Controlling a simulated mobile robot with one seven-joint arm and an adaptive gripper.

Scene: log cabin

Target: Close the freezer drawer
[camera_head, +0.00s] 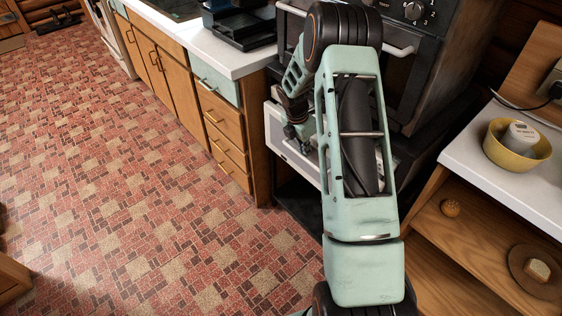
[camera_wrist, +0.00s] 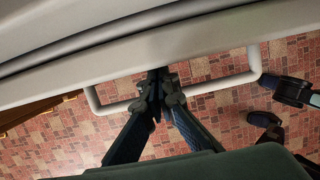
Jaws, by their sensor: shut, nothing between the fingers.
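The white freezer drawer (camera_head: 274,128) sits low under the dark oven in the head view, and my arm hides much of it. Its pale front (camera_wrist: 60,75) crosses the upper part of the wrist view. A white bar handle (camera_wrist: 222,84) sticks out from that front. My gripper (camera_wrist: 158,78) is shut and empty, with its fingertips at the middle of the handle, overlapping the bar and close to the drawer front. I cannot tell whether they touch. In the head view my gripper (camera_head: 299,138) is at the drawer front, partly hidden by my arm.
Wooden cabinets (camera_head: 222,118) with a white counter stand left of the drawer. The oven (camera_head: 420,50) is above it. A wooden shelf unit (camera_head: 432,190) on the right carries a yellow bowl (camera_head: 511,154). The red tiled floor (camera_head: 110,190) at left is clear.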

